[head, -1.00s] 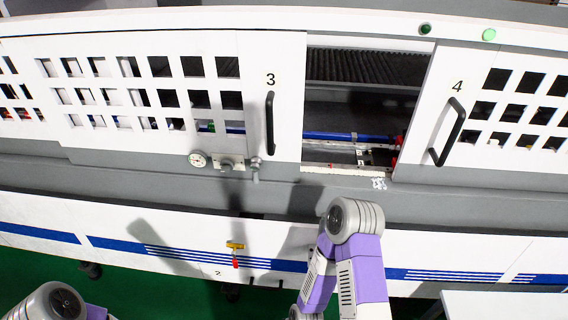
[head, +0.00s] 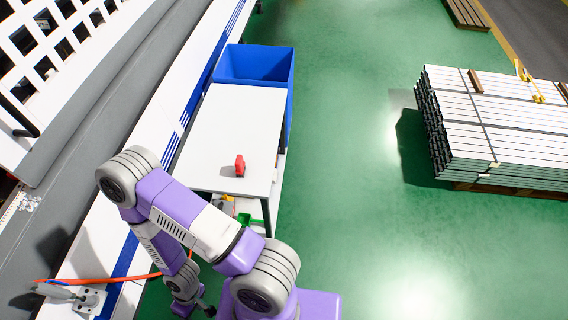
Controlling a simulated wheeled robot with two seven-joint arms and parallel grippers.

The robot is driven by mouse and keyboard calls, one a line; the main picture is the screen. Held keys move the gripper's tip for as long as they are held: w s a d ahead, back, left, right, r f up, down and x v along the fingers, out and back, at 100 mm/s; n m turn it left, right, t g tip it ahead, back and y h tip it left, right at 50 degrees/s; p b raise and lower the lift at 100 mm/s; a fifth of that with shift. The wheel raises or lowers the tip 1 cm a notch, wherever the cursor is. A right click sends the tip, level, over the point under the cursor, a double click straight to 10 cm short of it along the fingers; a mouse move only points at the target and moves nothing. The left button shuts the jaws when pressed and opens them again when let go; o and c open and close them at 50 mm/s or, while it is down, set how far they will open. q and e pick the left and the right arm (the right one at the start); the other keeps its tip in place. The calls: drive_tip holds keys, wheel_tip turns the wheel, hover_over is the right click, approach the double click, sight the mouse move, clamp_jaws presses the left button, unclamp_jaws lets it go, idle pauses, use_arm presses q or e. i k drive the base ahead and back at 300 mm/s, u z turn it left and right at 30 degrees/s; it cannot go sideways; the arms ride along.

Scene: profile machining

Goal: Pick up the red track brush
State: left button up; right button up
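A small red object (head: 240,165), which looks like the red track brush, rests on the near part of a white-topped table (head: 222,120).
A blue bin (head: 262,64) stands behind the table. The table's lower shelf holds green and yellow items (head: 244,218). The white machine front (head: 85,70) runs along the left, with an orange cable (head: 125,279) low down. Stacked profiles (head: 505,125) lie right; green floor between is clear.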

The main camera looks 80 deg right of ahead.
sight(240, 164)
drive_tip(key=z, duration=2.3)
drive_tip(key=k, duration=0.4)
drive_tip(key=u, duration=0.85)
drive_tip(key=i, duration=0.85)
drive_tip(key=z, duration=0.4)
